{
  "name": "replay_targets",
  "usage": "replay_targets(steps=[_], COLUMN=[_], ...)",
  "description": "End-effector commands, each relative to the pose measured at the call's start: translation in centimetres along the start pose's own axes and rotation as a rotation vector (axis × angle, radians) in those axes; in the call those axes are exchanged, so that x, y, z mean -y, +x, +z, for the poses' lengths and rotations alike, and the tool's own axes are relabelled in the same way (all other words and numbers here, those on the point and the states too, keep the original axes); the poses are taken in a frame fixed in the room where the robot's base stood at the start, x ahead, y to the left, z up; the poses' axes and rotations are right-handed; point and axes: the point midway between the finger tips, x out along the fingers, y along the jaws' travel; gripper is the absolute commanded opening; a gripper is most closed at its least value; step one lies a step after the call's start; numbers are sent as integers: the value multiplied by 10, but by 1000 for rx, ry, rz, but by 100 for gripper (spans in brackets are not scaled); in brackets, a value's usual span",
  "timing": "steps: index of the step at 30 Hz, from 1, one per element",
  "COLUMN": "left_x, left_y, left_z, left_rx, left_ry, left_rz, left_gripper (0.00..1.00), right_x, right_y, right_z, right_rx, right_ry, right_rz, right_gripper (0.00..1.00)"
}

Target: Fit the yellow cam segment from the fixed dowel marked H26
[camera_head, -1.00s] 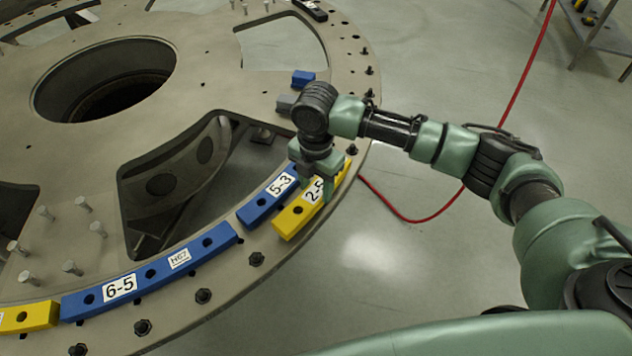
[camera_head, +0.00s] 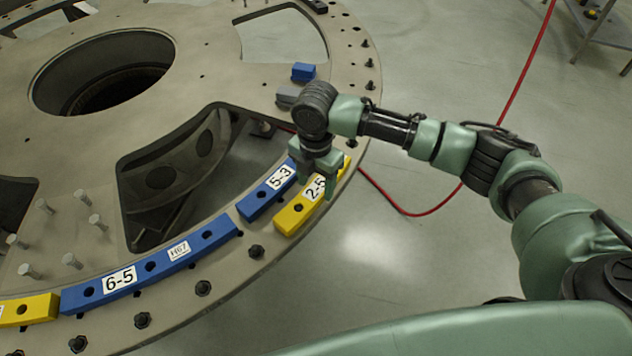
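The yellow cam segment (camera_head: 290,218), with a label that looks like 2-5, lies near the plate's outer rim, just outside a blue segment (camera_head: 256,206) marked 5-3. My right gripper (camera_head: 317,180) is over the far part of the yellow segment. Its fingers look spread, and they hide part of the yellow top. I cannot tell whether they touch it. Another yellow segment (camera_head: 36,308) lies at the left edge, against the end of a long blue segment (camera_head: 205,240) marked 6-5 and H67. I cannot read any H26 mark. My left gripper is out of view.
The round turret plate (camera_head: 213,67) has large cut-outs and black bolts (camera_head: 203,288) around its rim. Several upright metal pins (camera_head: 72,261) stand at left. A small blue block (camera_head: 303,72) and a grey block (camera_head: 287,96) lie beyond my gripper. A red hose (camera_head: 520,92) crosses the floor.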

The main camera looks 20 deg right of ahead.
Motion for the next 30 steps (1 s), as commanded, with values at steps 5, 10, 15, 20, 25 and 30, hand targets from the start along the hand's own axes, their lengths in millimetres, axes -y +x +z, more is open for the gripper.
replay_targets(steps=[5,10,15,20,25,30], left_x=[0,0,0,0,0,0], left_y=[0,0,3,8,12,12], left_z=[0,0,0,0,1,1], left_rx=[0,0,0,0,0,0], left_ry=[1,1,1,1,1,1], left_rz=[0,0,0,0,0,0], left_gripper=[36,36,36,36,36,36], right_x=[0,1,-1,-1,0,0], right_y=[0,1,-14,-42,-67,-78], right_z=[0,0,0,0,0,0], right_rx=[0,0,1,1,0,1], right_ry=[0,0,-1,0,-1,0], right_rz=[0,-2,2,3,2,0], right_gripper=[72,72,72,72,72,72])
